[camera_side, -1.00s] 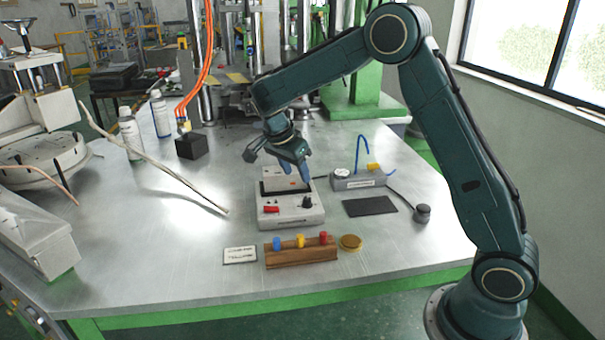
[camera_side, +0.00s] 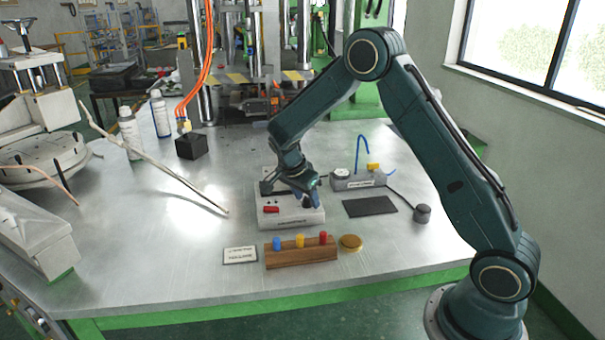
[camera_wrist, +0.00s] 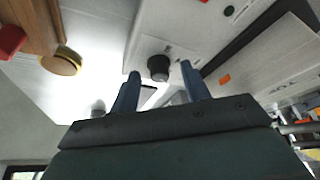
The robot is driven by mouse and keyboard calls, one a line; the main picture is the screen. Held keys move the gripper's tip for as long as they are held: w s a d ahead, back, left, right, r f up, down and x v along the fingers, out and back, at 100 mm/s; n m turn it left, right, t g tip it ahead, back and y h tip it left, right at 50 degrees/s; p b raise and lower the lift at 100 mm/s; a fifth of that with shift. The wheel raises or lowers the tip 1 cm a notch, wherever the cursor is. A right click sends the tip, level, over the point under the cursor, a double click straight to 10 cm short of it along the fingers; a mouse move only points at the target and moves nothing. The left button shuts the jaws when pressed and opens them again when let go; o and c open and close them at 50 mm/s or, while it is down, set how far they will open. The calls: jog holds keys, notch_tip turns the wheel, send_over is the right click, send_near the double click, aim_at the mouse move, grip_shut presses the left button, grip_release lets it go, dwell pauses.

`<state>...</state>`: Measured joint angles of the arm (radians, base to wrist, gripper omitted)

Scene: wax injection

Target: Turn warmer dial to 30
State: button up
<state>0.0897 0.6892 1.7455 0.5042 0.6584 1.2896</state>
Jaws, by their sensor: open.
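The warmer (camera_side: 290,217) is a pale grey box with a red switch (camera_side: 271,210) at its front left. Its black dial (camera_side: 306,203) is at the front right, partly hidden by my gripper (camera_side: 305,201) in the side view. In the wrist view the dial (camera_wrist: 158,68) shows between and beyond the two blue fingers of my gripper (camera_wrist: 160,74). The fingers are apart, with nothing held. I cannot tell whether they touch the dial, and the dial's setting is too small to read.
A wooden block (camera_side: 300,257) with blue, yellow and red pegs and a brass disc (camera_side: 350,242) lie in front. A grey unit (camera_side: 358,182) with a blue wire stands right of the warmer, behind a dark mat (camera_side: 369,206). A label card (camera_side: 240,255) lies front left.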

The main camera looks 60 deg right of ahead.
jog(key=c, duration=1)
